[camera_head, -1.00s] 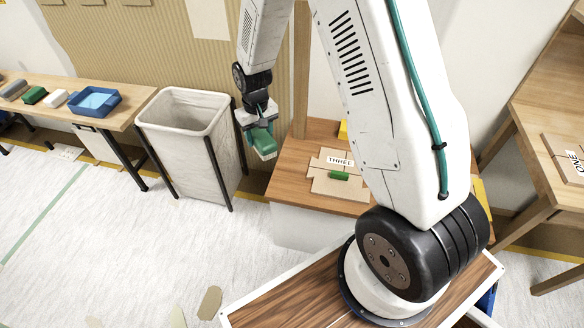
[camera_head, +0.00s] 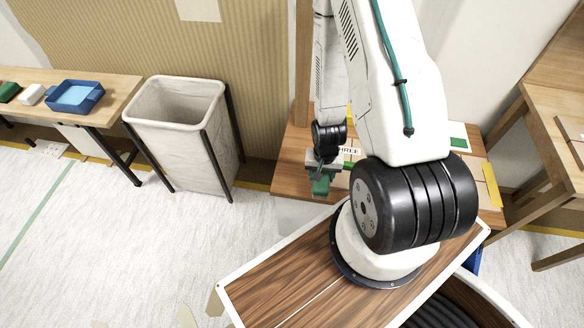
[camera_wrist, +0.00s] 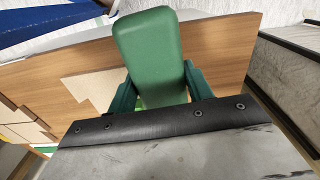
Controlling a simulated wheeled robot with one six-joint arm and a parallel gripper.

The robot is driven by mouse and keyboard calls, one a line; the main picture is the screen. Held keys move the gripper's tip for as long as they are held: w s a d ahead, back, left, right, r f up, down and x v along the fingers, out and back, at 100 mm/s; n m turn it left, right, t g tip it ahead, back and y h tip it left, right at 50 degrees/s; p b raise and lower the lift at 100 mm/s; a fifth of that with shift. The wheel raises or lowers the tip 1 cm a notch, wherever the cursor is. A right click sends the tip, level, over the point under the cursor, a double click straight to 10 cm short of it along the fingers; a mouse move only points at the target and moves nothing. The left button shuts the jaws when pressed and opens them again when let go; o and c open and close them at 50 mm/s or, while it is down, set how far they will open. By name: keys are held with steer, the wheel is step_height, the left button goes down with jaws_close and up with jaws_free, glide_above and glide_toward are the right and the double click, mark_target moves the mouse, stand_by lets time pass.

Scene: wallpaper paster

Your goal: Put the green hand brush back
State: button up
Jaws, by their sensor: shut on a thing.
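The green hand brush (camera_wrist: 150,45) is in my gripper (camera_wrist: 158,92), its green block reaching out beyond the fingers in the wrist view. In the head view my gripper (camera_head: 322,176) hangs over the front left edge of the low wooden bench (camera_head: 290,178), with the green brush (camera_head: 320,188) under it. The fingers are shut on the brush from both sides. The brush's underside is hidden in the wrist view. The board labelled THREE (camera_head: 350,151) lies on the bench, mostly hidden behind my arm.
A white-lined bin (camera_head: 185,125) stands left of the bench. The left table (camera_head: 112,95) holds a blue tray (camera_head: 75,96), a white block (camera_head: 31,95) and a green block (camera_head: 9,91). A wooden table (camera_head: 545,110) stands at the right. Floor in front of the bin is mostly clear.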

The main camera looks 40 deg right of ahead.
steer(key=shift+s+d+f+m, duration=0.1)
steer(key=shift+s+f+m, duration=0.1)
steer(key=shift+s, duration=0.35)
steer(key=shift+s+d+f+m, duration=0.1)
steer(key=shift+s+f, duration=0.05)
steer(key=shift+s, duration=0.4)
steer(key=w, duration=0.5)
steer(key=w+a+f, duration=0.1)
steer(key=w, duration=0.4)
steer(key=w+a, duration=0.1)
steer(key=w, duration=0.4)
steer(key=shift+a+f, duration=0.15)
steer(key=shift+w+a, duration=0.1)
steer(key=shift+w, duration=0.45)
steer(key=shift+s+f, duration=0.1)
steer(key=shift+f, duration=1.55)
